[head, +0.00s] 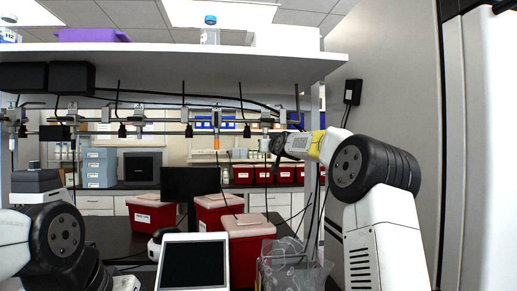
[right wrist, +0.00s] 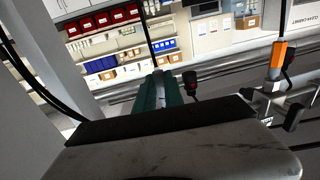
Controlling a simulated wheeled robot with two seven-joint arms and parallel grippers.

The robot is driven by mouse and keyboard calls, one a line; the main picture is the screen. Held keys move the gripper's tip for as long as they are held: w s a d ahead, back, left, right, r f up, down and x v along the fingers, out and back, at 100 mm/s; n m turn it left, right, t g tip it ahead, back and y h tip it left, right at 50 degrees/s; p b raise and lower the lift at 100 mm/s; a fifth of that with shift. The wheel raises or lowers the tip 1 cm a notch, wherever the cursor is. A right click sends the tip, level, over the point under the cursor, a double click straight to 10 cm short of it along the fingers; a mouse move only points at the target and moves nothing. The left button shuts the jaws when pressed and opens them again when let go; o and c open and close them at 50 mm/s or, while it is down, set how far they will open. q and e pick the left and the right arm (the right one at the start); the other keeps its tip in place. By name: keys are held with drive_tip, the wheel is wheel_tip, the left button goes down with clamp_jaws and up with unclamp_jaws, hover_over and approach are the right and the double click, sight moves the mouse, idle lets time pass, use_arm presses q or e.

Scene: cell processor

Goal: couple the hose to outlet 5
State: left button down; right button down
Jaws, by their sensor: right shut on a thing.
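Several outlet fittings hang along a metal rail (head: 160,132) under the shelf, with black lines at them. I cannot read which one is outlet 5. An orange fitting (head: 217,143) hangs at the rail; it also shows at the right of the right wrist view (right wrist: 278,55), on a black line. My right gripper (head: 278,145) is raised near the right end of the rail. In the right wrist view its green fingers (right wrist: 161,90) are shut on a slim grey piece with a black hose (right wrist: 149,40) running up from it. My left gripper is out of view.
A shelf (head: 170,47) spans above the rail. Red boxes (head: 247,222) and a tablet-like screen (head: 193,263) stand on the dark bench below. A clear bag (head: 292,270) lies front right. A grey upright (right wrist: 32,120) stands left of my right gripper.

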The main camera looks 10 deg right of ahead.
drive_tip(key=c, duration=1.4)
unclamp_jaws()
drive_tip(key=shift+o, duration=0.2)
drive_tip(key=s, duration=0.7)
drive_tip(key=shift+s+d, duration=0.4)
